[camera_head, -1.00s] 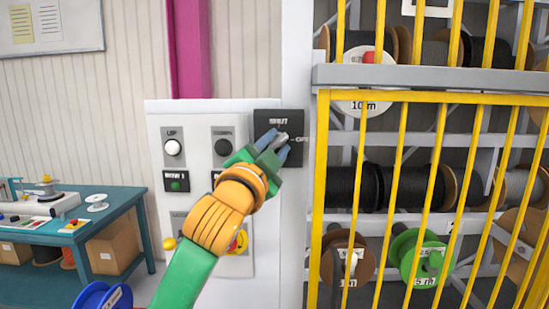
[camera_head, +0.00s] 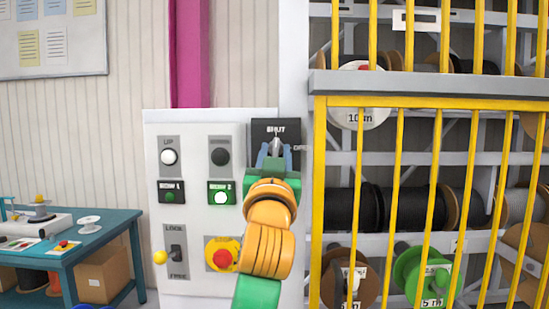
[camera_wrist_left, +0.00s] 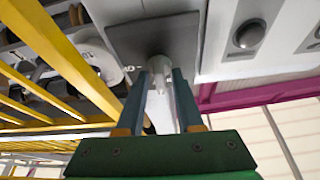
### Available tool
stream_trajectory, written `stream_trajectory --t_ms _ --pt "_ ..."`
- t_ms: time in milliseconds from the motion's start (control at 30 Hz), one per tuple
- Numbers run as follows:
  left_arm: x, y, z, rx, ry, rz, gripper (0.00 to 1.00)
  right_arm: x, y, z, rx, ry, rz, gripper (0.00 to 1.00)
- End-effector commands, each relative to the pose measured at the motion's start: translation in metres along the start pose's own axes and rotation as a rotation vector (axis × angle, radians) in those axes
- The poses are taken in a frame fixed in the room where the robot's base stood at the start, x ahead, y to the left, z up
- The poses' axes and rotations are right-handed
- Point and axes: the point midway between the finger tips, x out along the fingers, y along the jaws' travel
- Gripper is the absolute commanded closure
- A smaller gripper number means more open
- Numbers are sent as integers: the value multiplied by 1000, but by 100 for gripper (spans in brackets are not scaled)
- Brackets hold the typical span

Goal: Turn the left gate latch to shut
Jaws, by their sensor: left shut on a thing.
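The latch is a grey lever (camera_head: 277,142) on a dark plate (camera_head: 260,130), marked SHUT at the top and OPEN at the right. The lever points up, toward SHUT. My left gripper (camera_head: 275,153) comes from below and is shut on the lever, one finger on either side. In the left wrist view the pale lever (camera_wrist_left: 158,72) sits between the fingertips, in front of the dark plate (camera_wrist_left: 183,38). Part of the lever is hidden by the fingers. My right gripper is not in view.
A white control panel (camera_head: 200,275) with buttons, a switch and a red stop button (camera_head: 222,260) is left of my left arm. A yellow barred gate (camera_head: 320,190) stands at the right before reels. A teal table (camera_head: 100,225) is at the left.

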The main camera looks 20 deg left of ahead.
Motion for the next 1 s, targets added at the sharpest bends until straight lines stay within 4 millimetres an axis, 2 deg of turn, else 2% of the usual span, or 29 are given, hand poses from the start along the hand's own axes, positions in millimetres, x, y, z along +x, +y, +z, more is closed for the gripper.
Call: stream_trajectory --t_ms 300,767,800,1000 --pt "0 0 -4 -76 9 -31 100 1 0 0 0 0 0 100" --pt "0 0 -4 -84 11 -35 100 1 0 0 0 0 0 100" --pt "0 0 -4 -84 11 -35 56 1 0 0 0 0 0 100" --pt "0 0 -3 -83 6 -34 55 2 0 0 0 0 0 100"
